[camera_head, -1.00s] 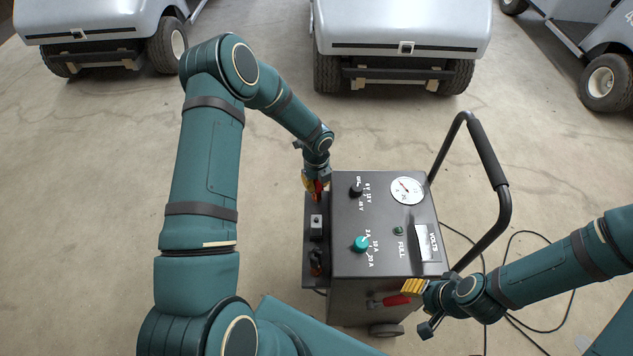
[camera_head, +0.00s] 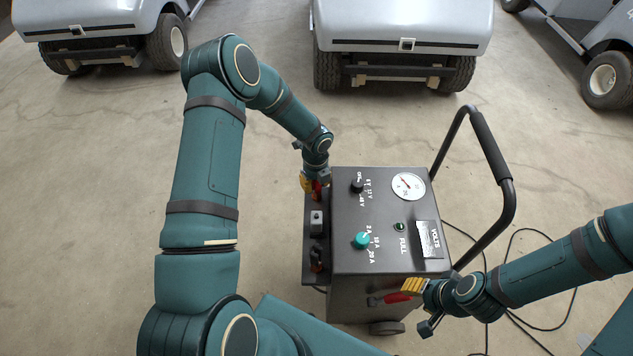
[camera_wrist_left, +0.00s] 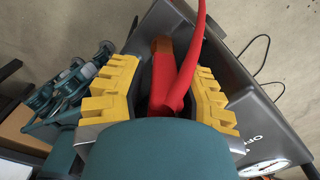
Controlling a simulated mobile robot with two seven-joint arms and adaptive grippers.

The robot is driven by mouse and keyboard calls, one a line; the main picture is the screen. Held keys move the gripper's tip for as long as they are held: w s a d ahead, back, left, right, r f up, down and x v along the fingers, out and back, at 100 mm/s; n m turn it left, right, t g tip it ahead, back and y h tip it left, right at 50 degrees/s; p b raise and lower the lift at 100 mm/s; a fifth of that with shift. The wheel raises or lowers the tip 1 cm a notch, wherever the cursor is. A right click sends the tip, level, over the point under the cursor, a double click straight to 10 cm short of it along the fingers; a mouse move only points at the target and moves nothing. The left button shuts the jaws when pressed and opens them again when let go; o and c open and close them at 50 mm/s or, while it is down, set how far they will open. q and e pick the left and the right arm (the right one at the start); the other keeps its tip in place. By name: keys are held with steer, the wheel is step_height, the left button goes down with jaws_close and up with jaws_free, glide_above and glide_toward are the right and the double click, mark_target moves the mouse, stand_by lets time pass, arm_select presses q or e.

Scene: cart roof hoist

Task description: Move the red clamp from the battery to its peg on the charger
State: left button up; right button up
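The red clamp (camera_wrist_left: 163,80), with a copper-coloured jaw and a red cable, lies between the yellow fingers of my left gripper (camera_wrist_left: 160,95) in the left wrist view. The fingers stand apart on both sides of it, with a dark gap at least on the left. In the head view my left gripper (camera_head: 314,186) is at the far end of the charger's left side shelf, with a bit of the red clamp (camera_head: 317,188) showing. The charger (camera_head: 345,210) is a dark wheeled box. The peg under the clamp is hidden. No battery can be made out.
My right gripper (camera_head: 414,286) is by a red handle (camera_head: 397,298) on the charger's near face; its grip is unclear. A black clamp (camera_head: 316,260) sits at the shelf's near end. A push handle (camera_head: 490,150) rises at right. Golf carts (camera_head: 402,25) stand behind.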

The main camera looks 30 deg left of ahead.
arm_select(q)
steer(key=shift+w+d+r, duration=0.2)
steer(key=shift+w, duration=0.05)
steer(key=shift+r, duration=0.1)
steer(key=shift+w+r, duration=0.1)
steer(key=shift+r, duration=0.2)
steer(key=r, duration=1.1)
steer(key=shift+s+a, duration=0.15)
steer(key=shift+s, duration=0.15)
